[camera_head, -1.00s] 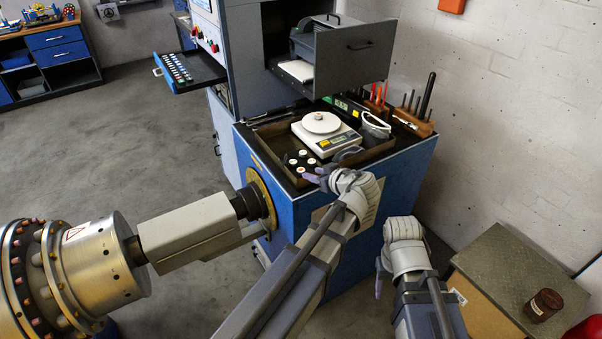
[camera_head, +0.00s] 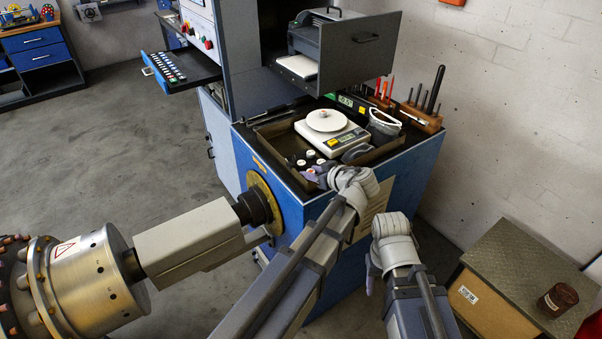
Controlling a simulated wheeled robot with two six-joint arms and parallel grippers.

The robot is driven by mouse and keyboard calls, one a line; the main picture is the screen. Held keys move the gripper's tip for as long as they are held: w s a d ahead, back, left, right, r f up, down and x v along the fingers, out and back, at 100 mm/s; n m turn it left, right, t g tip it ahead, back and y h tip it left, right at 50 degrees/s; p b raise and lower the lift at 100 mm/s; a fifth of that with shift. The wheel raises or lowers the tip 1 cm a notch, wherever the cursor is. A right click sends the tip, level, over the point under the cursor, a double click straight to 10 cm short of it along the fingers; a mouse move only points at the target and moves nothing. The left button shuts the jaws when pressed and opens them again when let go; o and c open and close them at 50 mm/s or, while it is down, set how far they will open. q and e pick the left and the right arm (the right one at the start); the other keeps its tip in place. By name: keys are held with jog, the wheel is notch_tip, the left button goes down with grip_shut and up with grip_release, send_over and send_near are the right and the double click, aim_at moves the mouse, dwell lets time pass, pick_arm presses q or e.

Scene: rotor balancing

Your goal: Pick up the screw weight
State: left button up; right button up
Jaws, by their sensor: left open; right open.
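Several small white-topped pieces (camera_head: 309,154) stand in the front left part of the brown tray (camera_head: 365,159) on the blue cabinet; they may be screw weights, but they are too small to tell. A small light piece (camera_head: 323,114) sits on the round white pan of the scale (camera_head: 330,138). My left gripper (camera_head: 315,173) is open at the tray's front edge, just in front of the white-topped pieces. Its wrist hides part of the tray. My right gripper (camera_head: 371,279) is open and empty, low in front of the cabinet's right side.
A grey wheel-like part (camera_head: 357,153) lies beside the scale. Tool blocks (camera_head: 422,117) stand at the back right. A large metal rotor (camera_head: 95,275) is at left. A box with a brown jar (camera_head: 557,300) stands at right.

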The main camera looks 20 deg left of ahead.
pick_arm(q)
jog(key=shift+d+r, duration=0.1)
jog(key=shift+d, duration=0.1)
jog(key=shift+c, duration=0.4)
jog(key=shift+a, duration=0.15)
jog(key=c, duration=0.3)
grip_shut()
jog(key=shift+r, duration=0.1)
notch_tip(320, 180, up, 10)
jog(key=p, duration=1)
